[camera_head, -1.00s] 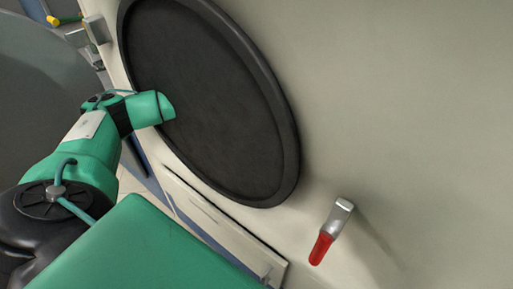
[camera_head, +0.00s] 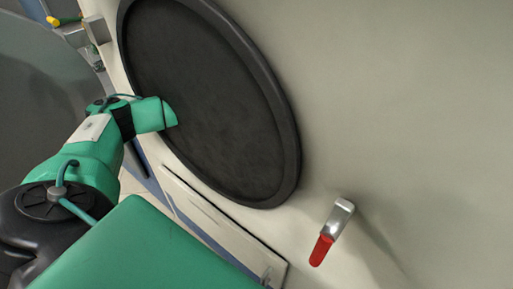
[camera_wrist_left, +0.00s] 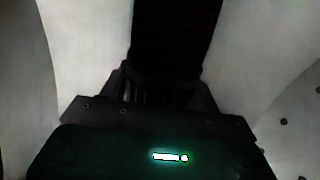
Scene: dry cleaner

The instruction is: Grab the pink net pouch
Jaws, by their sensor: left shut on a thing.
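My left arm (camera_head: 95,145) reaches from the left to the black round door or opening (camera_head: 215,105) of a pale machine, and its end is cut off from view at the dark surface. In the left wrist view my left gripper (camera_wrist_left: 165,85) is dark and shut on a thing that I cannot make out. A black shape (camera_wrist_left: 175,35) stands at its fingers, too dark to tell apart from them. No pink net pouch can be recognised in either view. My right gripper is not in view.
A pale machine wall (camera_head: 400,110) fills the right side. A red-handled metal lever (camera_head: 329,232) sticks out of it. Pale curved surfaces (camera_wrist_left: 270,60) surround the gripper in the wrist view, with several dark dots at the right.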

